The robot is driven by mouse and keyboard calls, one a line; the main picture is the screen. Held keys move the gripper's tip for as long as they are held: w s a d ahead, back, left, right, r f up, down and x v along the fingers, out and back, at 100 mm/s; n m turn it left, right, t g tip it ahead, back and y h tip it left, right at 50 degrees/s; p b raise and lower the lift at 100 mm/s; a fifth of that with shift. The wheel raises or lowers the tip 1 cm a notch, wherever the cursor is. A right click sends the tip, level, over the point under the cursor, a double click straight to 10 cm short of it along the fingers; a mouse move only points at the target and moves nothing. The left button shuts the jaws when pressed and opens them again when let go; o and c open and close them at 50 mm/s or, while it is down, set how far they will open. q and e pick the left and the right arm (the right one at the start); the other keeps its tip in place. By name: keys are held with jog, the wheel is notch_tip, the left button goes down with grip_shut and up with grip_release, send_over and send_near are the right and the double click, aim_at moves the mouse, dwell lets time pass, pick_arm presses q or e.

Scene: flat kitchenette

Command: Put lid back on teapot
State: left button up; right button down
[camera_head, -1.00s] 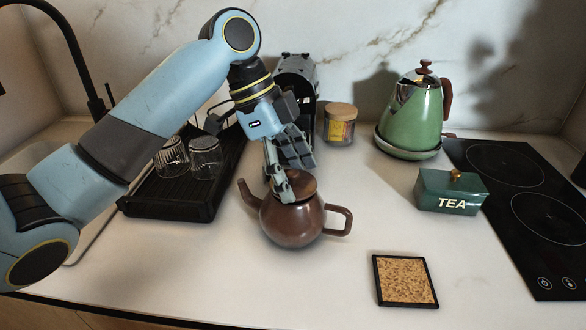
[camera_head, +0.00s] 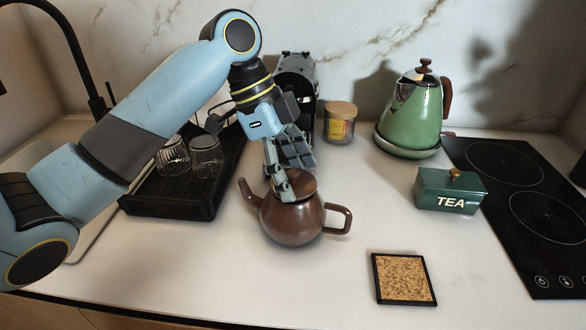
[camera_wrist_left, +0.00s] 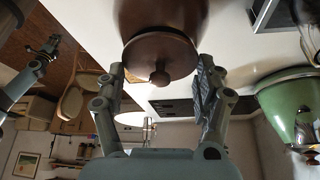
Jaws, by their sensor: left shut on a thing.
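The brown teapot (camera_head: 291,222) stands upright on the counter, spout to the left and handle to the right. Its brown lid (camera_head: 304,184) is at the top opening; whether it is fully seated I cannot tell. My left gripper (camera_head: 285,190) reaches down from above and is shut on the lid, hiding its left part and knob in the head view. In the left wrist view the lid (camera_wrist_left: 160,58) with its round knob (camera_wrist_left: 160,77) lies between the two fingers of the left gripper (camera_wrist_left: 160,70), close to the teapot body.
A black tray with glasses (camera_head: 180,200) is left of the teapot. A jar (camera_head: 340,128), a green kettle (camera_head: 413,115), a green TEA box (camera_head: 450,194) and a black hob (camera_head: 530,205) are behind and right. A cork trivet (camera_head: 404,280) lies in front. Counter between is clear.

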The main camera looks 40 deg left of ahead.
pick_arm(q)
jog(key=shift+f, duration=0.1)
dwell(0.5)
dwell(0.4)
jog(key=shift+p, duration=0.6)
jog(key=o, duration=1.2)
jog(key=shift+o, duration=0.4)
notch_tip(320, 180, up, 7)
jog(key=p, duration=0.7)
jog(key=shift+p, duration=0.35)
